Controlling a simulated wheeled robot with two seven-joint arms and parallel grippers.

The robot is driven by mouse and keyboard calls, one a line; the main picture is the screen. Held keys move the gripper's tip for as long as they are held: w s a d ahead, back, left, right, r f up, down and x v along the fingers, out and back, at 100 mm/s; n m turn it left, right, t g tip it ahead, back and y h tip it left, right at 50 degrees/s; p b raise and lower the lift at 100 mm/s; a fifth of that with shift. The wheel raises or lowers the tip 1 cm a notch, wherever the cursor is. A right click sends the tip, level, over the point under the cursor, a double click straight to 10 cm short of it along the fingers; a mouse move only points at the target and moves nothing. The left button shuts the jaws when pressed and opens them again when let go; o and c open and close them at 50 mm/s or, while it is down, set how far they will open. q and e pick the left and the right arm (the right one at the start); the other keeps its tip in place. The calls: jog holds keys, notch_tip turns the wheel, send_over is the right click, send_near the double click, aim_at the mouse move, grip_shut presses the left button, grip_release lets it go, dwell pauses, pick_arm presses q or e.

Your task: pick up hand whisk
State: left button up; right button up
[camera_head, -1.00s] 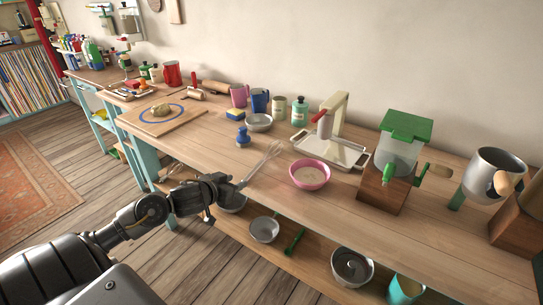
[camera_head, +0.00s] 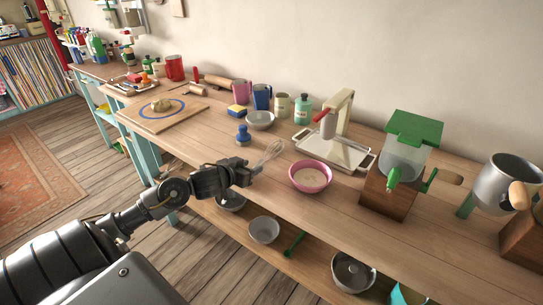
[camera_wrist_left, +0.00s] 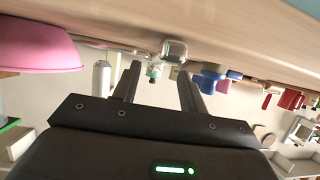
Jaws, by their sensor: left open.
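The hand whisk (camera_head: 269,156) lies on the wooden table near its front edge, between the pink bowl and the blue-handled tool. Its wire head shows in the head view; its handle is hidden behind my left gripper. My left gripper (camera_head: 252,172) is at the table's front edge, right at the handle end of the whisk. In the left wrist view the two fingers of my left gripper (camera_wrist_left: 160,75) are apart, with no object clearly held between them. I cannot tell whether the fingers are around the handle. My right gripper is not in view.
The pink bowl (camera_head: 310,177) stands right of the whisk, and the blue-handled tool (camera_head: 243,136) behind it to the left. A metal bowl (camera_head: 260,120) is further back. A green-topped grinder (camera_head: 399,165) stands to the right. A lower shelf holds pans and bowls (camera_head: 264,230).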

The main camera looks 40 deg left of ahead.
aim_at(258, 164)
pick_arm(q)
jog(key=shift+w+d, duration=0.1)
jog(key=shift+w, duration=0.1)
jog(key=x, duration=0.5)
jog(key=shift+s, duration=0.1)
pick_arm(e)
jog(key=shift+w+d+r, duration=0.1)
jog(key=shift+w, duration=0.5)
pick_arm(q)
jog(key=shift+c, duration=0.6)
grip_shut()
